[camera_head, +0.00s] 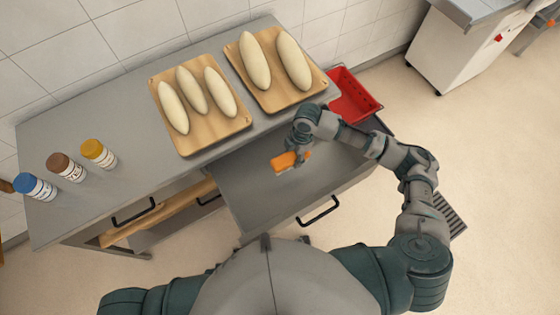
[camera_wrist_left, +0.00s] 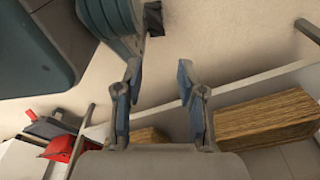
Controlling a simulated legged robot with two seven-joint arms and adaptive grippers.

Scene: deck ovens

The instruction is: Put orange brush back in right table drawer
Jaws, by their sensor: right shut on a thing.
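The orange brush (camera_head: 284,162) is in my right gripper (camera_head: 301,156), which is shut on it. Both are over the inside of the open right table drawer (camera_head: 252,204), towards its back near the table edge. I cannot tell whether the brush touches the drawer floor. The drawer's dark handle (camera_head: 318,212) is on its front. My left gripper (camera_wrist_left: 157,100) is open and empty in the left wrist view, with its two fingers apart over the floor; it is out of the head view.
Two wooden boards (camera_head: 238,138) (camera_head: 311,93) with pale loaves lie on the grey table (camera_head: 132,115). Several capped jars (camera_head: 99,153) stand at its left. A red bin (camera_head: 352,97) is beyond the drawer at right. The left drawer, with a dark handle (camera_head: 134,215), looks shut.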

